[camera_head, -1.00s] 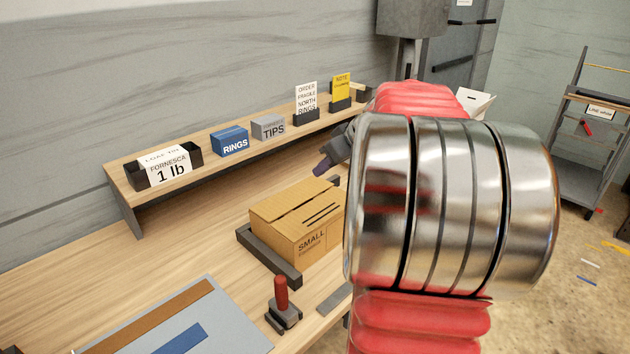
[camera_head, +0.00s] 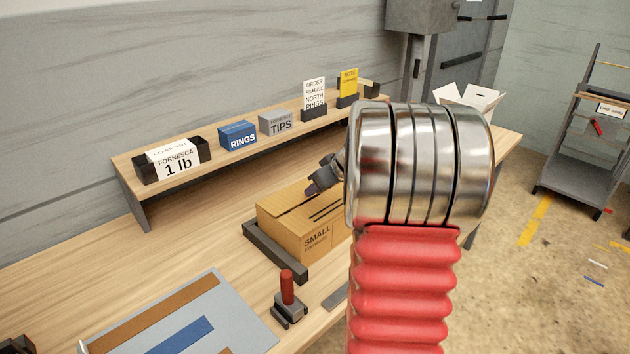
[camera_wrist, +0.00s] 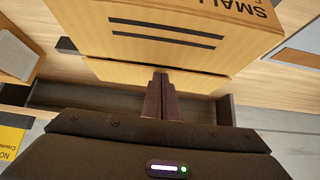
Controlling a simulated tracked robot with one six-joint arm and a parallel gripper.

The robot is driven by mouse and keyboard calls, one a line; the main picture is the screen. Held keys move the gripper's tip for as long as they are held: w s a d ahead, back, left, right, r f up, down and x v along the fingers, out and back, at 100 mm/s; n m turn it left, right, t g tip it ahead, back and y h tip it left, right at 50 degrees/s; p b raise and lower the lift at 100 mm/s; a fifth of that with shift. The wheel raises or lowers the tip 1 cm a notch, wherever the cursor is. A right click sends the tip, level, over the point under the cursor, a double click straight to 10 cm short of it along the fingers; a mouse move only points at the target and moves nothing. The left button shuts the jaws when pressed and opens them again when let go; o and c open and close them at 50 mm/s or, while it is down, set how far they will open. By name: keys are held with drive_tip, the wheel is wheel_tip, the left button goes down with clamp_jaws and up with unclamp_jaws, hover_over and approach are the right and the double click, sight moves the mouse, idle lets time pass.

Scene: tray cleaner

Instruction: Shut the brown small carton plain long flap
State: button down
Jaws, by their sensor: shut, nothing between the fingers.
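The brown small carton (camera_head: 285,240) sits on the workbench, marked "SMALL" on its side. Its striped long flap (camera_head: 315,212) lies flat on top; it also shows in the wrist view (camera_wrist: 170,30). The plain long flap (camera_head: 275,205) is on the far side and looks nearly flat, with a thin dark gap between the two. It shows in the wrist view (camera_wrist: 115,73) under the fingertips. My gripper (camera_head: 310,189) is shut and empty at the plain flap; its fingers (camera_wrist: 161,82) overlap that flap in the wrist view. I cannot tell whether they touch it.
A dark corner fixture (camera_head: 275,255) borders the carton. A red-handled tool (camera_head: 287,290) stands in front, near a grey board (camera_head: 225,300). A shelf (camera_head: 190,180) with labelled boxes runs behind. An open white carton (camera_head: 470,95) stands at the back right.

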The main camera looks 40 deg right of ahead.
drive_tip(key=shift+f, duration=0.25)
drive_tip(key=shift+s+a+f, duration=0.1)
drive_tip(key=shift+s+f, duration=0.1)
drive_tip(key=shift+f, duration=0.35)
drive_tip(key=shift+s+f, duration=0.15)
drive_tip(key=shift+f, duration=0.35)
drive_tip(key=shift+r, duration=0.1)
drive_tip(key=shift+w+r, duration=0.1)
drive_tip(key=shift+r, duration=0.7)
drive_tip(key=shift+r, duration=0.1)
